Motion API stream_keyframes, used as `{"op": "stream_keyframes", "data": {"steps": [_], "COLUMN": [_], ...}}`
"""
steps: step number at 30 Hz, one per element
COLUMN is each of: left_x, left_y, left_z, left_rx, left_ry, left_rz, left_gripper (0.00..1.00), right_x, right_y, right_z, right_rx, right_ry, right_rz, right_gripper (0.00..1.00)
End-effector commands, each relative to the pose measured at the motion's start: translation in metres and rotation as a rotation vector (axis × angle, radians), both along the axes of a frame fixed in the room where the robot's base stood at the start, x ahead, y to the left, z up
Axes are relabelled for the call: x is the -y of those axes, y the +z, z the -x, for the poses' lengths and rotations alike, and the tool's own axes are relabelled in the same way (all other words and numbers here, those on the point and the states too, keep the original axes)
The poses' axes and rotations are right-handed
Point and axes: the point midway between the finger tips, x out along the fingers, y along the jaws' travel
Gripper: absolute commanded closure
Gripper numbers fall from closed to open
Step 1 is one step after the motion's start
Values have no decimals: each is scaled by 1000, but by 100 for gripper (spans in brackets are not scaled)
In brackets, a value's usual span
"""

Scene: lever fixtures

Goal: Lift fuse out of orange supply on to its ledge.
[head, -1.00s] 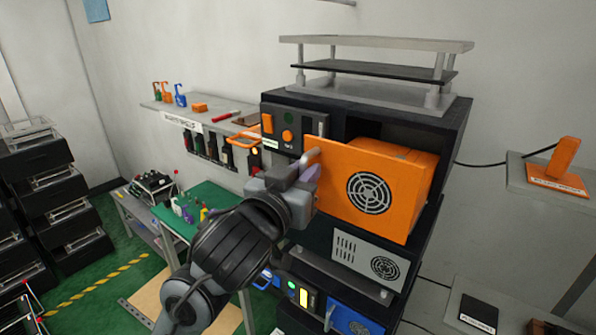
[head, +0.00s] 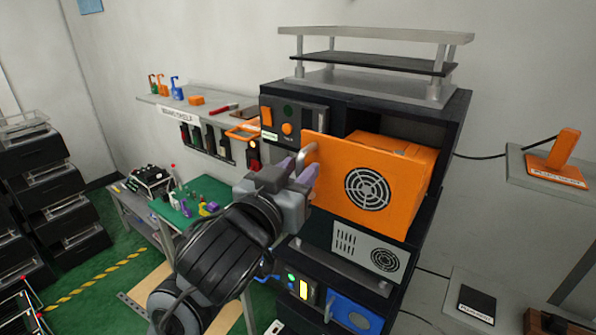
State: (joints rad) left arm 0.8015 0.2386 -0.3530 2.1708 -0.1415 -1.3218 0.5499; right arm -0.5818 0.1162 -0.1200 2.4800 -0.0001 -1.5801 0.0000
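The orange supply (head: 395,150) projects from the upper bay of the dark rack, with a round fan grille on its orange front. A pale grey handle (head: 305,153) stands at the left edge of that front. My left gripper (head: 297,171) is at this handle, its two purple fingertips spread to either side of it. The fingers look open; whether one touches the handle cannot be told. I cannot make out a fuse, and the supply's left side is hidden behind its front. I cannot tell which surface is its ledge. My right gripper is not in view.
A grey supply (head: 370,250) and a blue unit (head: 352,313) sit lower in the rack. The board shelf (head: 215,113) at left carries small coloured items. A side shelf (head: 530,165) at right holds an orange block (head: 564,150). A green-topped bench (head: 200,200) stands behind my arm.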

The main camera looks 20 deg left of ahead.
Motion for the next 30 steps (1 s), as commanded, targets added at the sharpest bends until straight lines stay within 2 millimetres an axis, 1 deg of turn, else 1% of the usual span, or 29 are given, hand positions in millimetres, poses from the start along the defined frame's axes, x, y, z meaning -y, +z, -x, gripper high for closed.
{"op": "stream_keyframes", "data": {"steps": [5,12,16,22,30], "left_x": [-3,-8,-11,-13,-14], "left_y": [-2,-1,-1,0,0], "left_z": [25,67,84,98,101], "left_rx": [2,3,3,2,0], "left_ry": [-2,-2,-1,1,1], "left_rz": [3,3,2,0,0], "left_gripper": [65,65,65,65,65], "right_x": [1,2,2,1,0], "right_y": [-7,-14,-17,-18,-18], "right_z": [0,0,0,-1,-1], "right_rx": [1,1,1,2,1], "right_ry": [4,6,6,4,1], "right_rz": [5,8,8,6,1], "right_gripper": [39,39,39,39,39]}}
